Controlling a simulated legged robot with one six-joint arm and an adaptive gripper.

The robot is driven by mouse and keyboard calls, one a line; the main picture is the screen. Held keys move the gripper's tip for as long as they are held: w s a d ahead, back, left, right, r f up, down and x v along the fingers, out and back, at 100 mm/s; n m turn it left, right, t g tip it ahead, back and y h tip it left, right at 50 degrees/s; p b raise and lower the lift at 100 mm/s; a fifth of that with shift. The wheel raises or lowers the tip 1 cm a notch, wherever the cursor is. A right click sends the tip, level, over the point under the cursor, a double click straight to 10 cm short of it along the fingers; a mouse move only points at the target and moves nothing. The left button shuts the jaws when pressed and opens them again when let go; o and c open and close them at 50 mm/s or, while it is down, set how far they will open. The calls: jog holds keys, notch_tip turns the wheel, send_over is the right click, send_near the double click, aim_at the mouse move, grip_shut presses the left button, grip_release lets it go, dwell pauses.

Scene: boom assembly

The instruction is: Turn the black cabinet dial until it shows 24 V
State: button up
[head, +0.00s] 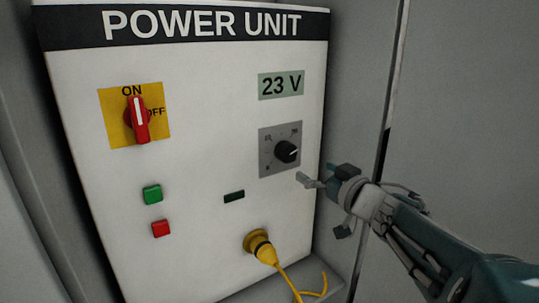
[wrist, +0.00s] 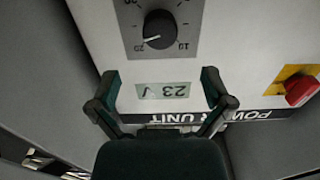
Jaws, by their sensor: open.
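The black dial (head: 287,152) sits on a grey square plate (head: 267,168) at the right of the white power unit panel. Its white pointer mark is turned toward the right side in the head view. The display (head: 281,85) above it reads 23 V. In the wrist view the dial (wrist: 160,29) and the display (wrist: 163,91) appear upside down. My gripper (head: 318,181) is right of and below the dial in the head view, apart from it. In the wrist view my gripper (wrist: 161,92) has its fingers spread wide and nothing between them touches the dial.
The panel also carries a red rotary switch (head: 138,120) on a yellow plate, a green button (head: 152,194), a red button (head: 161,229), and a yellow plug (head: 261,247) with its cable below the dial. A grey cabinet wall (head: 355,90) stands close on the right.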

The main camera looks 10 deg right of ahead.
aim_at(290, 156)
jog(key=x, duration=1)
jog(key=c, duration=1.1)
